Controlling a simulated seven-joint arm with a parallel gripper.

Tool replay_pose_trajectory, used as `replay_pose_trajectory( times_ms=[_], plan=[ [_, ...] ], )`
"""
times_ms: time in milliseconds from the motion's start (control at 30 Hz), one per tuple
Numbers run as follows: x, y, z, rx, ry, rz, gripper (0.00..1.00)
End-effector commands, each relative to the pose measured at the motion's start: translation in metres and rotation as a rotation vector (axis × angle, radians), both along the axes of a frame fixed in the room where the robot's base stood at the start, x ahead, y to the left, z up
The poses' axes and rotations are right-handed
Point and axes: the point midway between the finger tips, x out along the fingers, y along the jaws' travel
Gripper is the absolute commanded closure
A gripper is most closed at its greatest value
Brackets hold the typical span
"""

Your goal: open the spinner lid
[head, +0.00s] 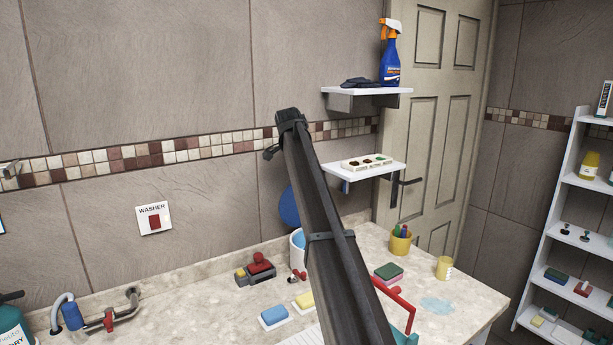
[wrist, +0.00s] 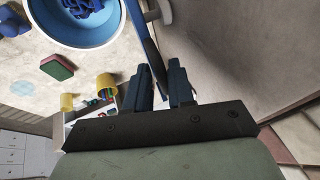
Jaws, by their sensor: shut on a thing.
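The spinner is a round white tub with a light blue inside; it shows in the wrist view (wrist: 113,40) and partly behind my arm in the head view (head: 296,246). Dark blue material lies in it (wrist: 90,10). Its blue lid stands raised, steeply tilted, at the tub's back in the head view (head: 288,206). In the wrist view the lid (wrist: 149,52) is seen nearly edge-on, running down between my fingers. My gripper (wrist: 160,76) is shut on the lid, beside the tub's rim. In the head view my arm hides the gripper and part of the tub.
The wall is close beside my gripper. A shelf with a small tray (head: 367,162) and one with a spray bottle (head: 390,58) are on the right. A red-and-green sponge (head: 388,272), a yellow pen cup (head: 400,241) and a red-handled thing (head: 396,300) occupy the counter.

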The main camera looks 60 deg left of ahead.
Motion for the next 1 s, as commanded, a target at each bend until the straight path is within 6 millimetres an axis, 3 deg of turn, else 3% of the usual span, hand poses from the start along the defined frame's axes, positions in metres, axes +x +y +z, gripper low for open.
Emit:
replay_pose_trajectory(
  times_ms=[133, 567, 600, 700, 1000],
  plan=[
    [-0.0005, 0.0083, -0.0015, 0.006, 0.002, 0.002, 1.00],
    [-0.0009, 0.0094, -0.0022, 0.006, 0.002, 0.003, 1.00],
    [-0.0010, 0.0093, -0.0023, 0.006, 0.002, 0.003, 0.74],
    [-0.0008, 0.0088, -0.0018, 0.005, 0.002, 0.003, 0.65],
    [-0.0012, 0.0070, 0.0009, 0.003, 0.001, 0.001, 0.64]
  ],
)
